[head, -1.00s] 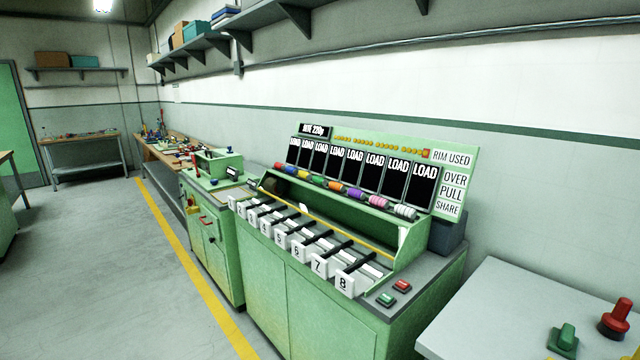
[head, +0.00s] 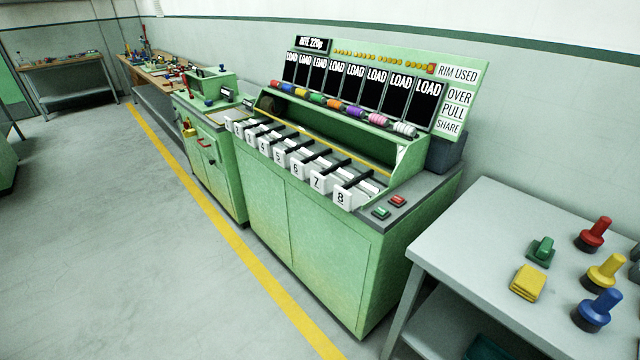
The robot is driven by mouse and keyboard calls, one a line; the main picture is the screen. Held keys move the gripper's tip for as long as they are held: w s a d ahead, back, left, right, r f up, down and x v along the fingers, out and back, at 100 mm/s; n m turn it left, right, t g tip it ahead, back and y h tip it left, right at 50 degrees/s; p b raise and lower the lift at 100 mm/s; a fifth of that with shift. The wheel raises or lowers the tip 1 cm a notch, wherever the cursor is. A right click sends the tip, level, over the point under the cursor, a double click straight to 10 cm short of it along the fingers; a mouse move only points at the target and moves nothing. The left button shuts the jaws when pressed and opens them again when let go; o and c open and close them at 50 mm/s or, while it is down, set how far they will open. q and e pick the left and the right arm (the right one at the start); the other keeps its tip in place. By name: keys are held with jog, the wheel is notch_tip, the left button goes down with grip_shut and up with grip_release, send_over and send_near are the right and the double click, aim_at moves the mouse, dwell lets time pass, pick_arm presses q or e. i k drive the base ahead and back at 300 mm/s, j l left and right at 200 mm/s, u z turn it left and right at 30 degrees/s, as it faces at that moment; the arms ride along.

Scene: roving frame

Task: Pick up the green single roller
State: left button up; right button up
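Neither of my grippers is in view. A small green piece (head: 541,251) with a raised upper part stands on the grey table at the right; it is too small to tell whether it is the single roller. A row of coloured spools (head: 354,110), red, blue, orange, purple, pink and white among them, lies along the green machine's upper ledge. Some of these look green, but they are small.
The grey table (head: 475,225) also holds red (head: 593,234), yellow (head: 606,272) and blue (head: 597,310) knobbed stamps and a yellow block (head: 527,283). The green machine (head: 330,260) stands along the wall. The floor (head: 150,270) at left is clear, crossed by a yellow line.

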aim_at(321, 99)
jog(key=i+j+z, duration=0.1)
jog(key=z, duration=0.8)
jog(key=i+j+z, duration=0.15)
jog(key=j+z, duration=0.25)
jog(key=j, duration=0.3)
jog(key=i+j+z, duration=0.1)
jog(key=j+z, duration=0.25)
jog(key=j, duration=0.4)
jog(key=j+z, duration=0.4)
jog(key=j, duration=0.35)
